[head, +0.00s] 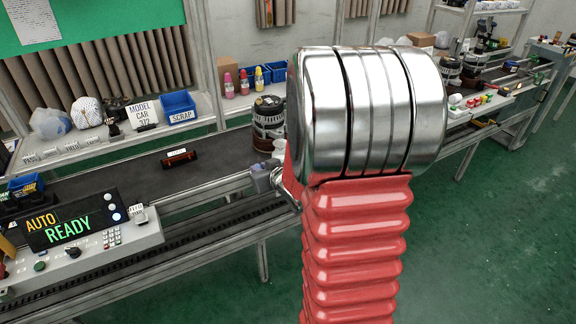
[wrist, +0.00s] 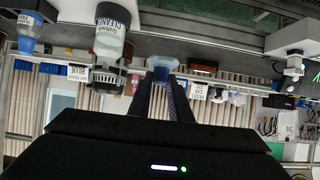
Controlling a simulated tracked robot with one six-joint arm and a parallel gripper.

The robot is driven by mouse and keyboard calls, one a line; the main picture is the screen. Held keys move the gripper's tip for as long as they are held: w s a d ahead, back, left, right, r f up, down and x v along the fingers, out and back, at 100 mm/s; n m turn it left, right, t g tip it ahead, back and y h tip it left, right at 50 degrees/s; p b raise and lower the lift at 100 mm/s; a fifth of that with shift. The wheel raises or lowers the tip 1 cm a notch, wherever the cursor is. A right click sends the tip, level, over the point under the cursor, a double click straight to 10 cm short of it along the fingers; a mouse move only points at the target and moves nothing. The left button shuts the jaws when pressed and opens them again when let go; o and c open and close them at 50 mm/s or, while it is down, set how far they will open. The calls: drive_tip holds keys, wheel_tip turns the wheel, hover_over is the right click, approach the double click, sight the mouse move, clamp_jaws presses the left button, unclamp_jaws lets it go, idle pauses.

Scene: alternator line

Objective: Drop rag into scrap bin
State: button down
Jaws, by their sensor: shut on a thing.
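The blue scrap bin (head: 178,104) stands on the shelf behind the conveyor in the head view, with a white SCRAP label on its front. My gripper (wrist: 162,78) shows in the wrist view, which looks upside down. Its two dark fingers are shut on a small blue thing, which looks like the rag (wrist: 162,60), at the fingertips. In the head view my arm's red bellows and silver wrist fill the middle right and hide the gripper and rag. I cannot tell how far the rag is from the bin.
A MODEL CAR 312 sign (head: 142,113) stands left of the bin, with coloured bottles (head: 244,82) to its right. An alternator (head: 268,122) stands on the conveyor (head: 130,182). A control panel (head: 75,225) reading AUTO READY is at lower left. The green floor at right is clear.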

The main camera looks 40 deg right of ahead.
drive_tip(key=w+a+n+y, duration=0.1)
drive_tip(key=w+a, duration=0.3)
drive_tip(key=a, duration=0.8)
drive_tip(key=w+a+r+n+y, duration=0.1)
drive_tip(key=w+a, duration=0.3)
drive_tip(key=a, duration=0.9)
drive_tip(key=shift+a+r+y, duration=0.3)
drive_tip(key=shift+y, duration=0.1)
